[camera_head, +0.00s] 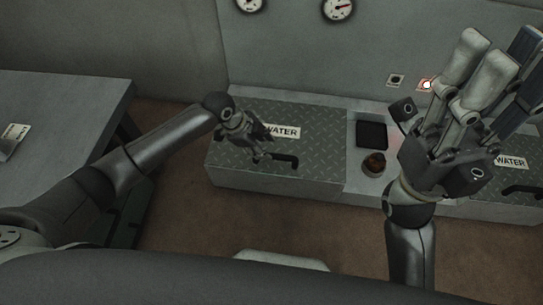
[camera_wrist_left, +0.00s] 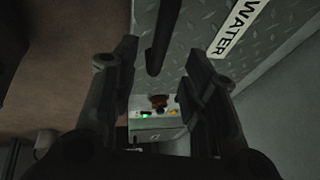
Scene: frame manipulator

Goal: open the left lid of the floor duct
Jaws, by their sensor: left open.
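The left lid (camera_head: 322,150) of the floor duct is grey diamond plate with a WATER label (camera_head: 283,131), and it lies shut. Its black bar handle (camera_head: 284,161) is near the front edge. My left gripper (camera_head: 259,153) is above the lid, just left of the handle. In the left wrist view its two fingers (camera_wrist_left: 165,62) stand apart, with the black handle (camera_wrist_left: 160,42) showing between them. I cannot tell whether they touch it. My right gripper (camera_head: 495,70) is raised close to the head camera, fingers apart and empty, hiding part of the right lid.
Between the lids are a dark square recess (camera_head: 371,135) and a round brown knob (camera_head: 375,164). A wall with gauges (camera_head: 338,9) and a lit button (camera_head: 427,85) stands behind. A grey table (camera_head: 70,105) is at left. Brown floor lies in front of the duct.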

